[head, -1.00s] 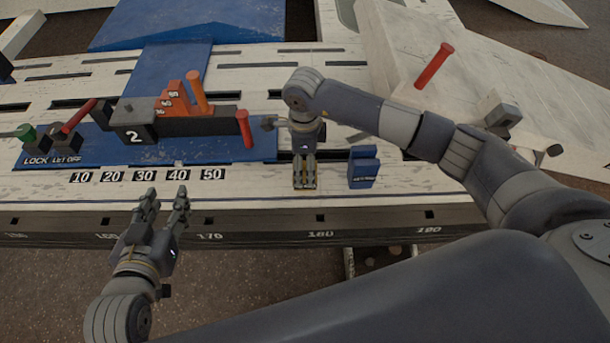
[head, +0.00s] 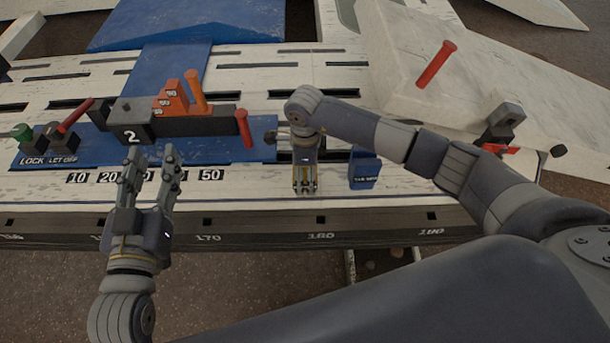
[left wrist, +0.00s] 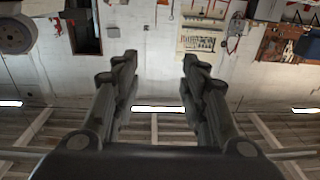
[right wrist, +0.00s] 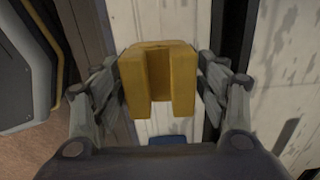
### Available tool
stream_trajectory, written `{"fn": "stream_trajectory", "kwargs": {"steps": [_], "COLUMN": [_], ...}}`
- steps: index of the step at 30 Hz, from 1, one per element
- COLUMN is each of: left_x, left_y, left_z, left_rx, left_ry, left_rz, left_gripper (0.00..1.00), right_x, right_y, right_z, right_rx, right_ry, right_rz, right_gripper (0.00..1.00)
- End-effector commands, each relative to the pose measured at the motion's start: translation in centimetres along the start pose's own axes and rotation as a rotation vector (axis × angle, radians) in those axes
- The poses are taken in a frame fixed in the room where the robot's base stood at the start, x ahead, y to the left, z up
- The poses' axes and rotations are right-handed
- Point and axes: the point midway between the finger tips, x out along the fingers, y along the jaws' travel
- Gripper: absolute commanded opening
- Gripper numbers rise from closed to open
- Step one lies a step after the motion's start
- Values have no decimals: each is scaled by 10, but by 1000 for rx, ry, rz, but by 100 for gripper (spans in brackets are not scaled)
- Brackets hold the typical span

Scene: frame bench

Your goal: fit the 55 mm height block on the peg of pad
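My right gripper (head: 305,190) is low at the bench's front edge. It is shut on a yellow slotted block (right wrist: 158,80), with a finger against each side in the right wrist view. I cannot read a height on this block. A blue block (head: 365,170) with a small unreadable label stands just right of that gripper. A black block marked 2 (head: 132,133), with a grey knob on top, sits on the blue plate (head: 200,152). Which part is the pad's peg is unclear. My left gripper (head: 152,152) is open and empty in front of the black block.
The bench front (head: 260,205) between my grippers is clear.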

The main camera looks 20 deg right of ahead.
Motion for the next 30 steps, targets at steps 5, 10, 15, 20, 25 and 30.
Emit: {"fn": "stream_trajectory", "kwargs": {"steps": [5,10,15,20,25,30], "left_x": [0,0,0,0,-5,-13], "left_y": [0,0,0,0,-4,-7], "left_z": [0,0,0,2,24,47], "left_rx": [0,0,0,0,2,3], "left_ry": [-1,-1,-2,-21,-125,-251], "left_rz": [0,0,0,0,-9,-16], "left_gripper": [40,40,40,40,40,40], "right_x": [0,-1,-2,-6,-17,-34], "right_y": [0,-1,-1,-1,-1,-1], "right_z": [0,1,1,1,1,1], "right_rx": [0,0,0,0,0,-1], "right_ry": [0,-2,-2,-3,-3,-2], "right_rz": [0,-2,-2,-2,-2,-3], "right_gripper": [18,5,5,5,5,5]}}
